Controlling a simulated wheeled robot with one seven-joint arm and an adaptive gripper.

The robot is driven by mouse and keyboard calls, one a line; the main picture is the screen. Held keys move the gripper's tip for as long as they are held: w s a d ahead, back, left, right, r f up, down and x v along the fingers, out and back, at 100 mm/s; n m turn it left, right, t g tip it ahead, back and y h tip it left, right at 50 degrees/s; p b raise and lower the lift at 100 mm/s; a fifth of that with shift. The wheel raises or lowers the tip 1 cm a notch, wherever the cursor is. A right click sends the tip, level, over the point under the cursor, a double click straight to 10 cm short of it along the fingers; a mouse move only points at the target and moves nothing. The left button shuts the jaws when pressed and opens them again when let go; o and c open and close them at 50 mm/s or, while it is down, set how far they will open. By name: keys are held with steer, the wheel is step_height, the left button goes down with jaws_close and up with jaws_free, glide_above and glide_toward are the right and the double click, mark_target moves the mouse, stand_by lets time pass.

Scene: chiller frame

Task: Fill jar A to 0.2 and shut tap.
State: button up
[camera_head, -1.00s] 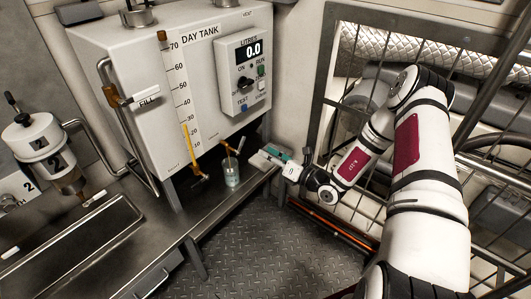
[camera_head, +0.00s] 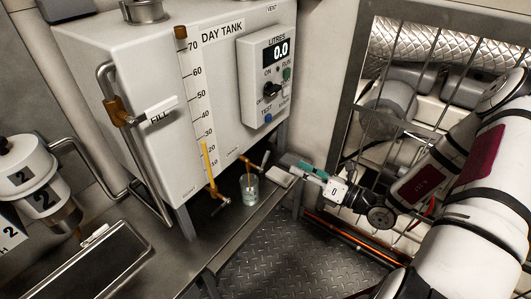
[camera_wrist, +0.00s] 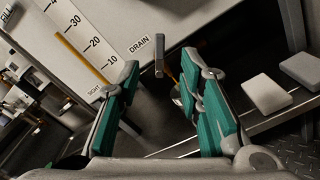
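A clear jar (camera_head: 249,188) stands on the bench under the drain tap (camera_head: 251,164) at the front of the white day tank (camera_head: 150,75). I cannot read a letter or fill level on it. My gripper (camera_head: 293,170) is to the right of the jar and tap in the head view. In the wrist view its teal fingers (camera_wrist: 160,72) are spread, with nothing held. The grey tap handle (camera_wrist: 159,55) shows between and beyond the fingertips, below the DRAIN label. The jar is mostly hidden there by the right finger.
A second brass tap (camera_head: 216,197) sits below the yellow sight gauge (camera_head: 206,160), left of the jar. The litres display (camera_head: 280,51) reads 0.0. Flat pale blocks (camera_wrist: 265,93) lie near the bench edge on the right. A wire guard (camera_head: 400,110) stands behind my arm.

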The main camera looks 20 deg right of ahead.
mark_target(268, 155)
steer(key=b+x, duration=0.2)
steer(key=x, duration=1)
steer(key=shift+w+a, duration=0.1)
steer(key=shift+w, duration=0.15)
jaws_close()
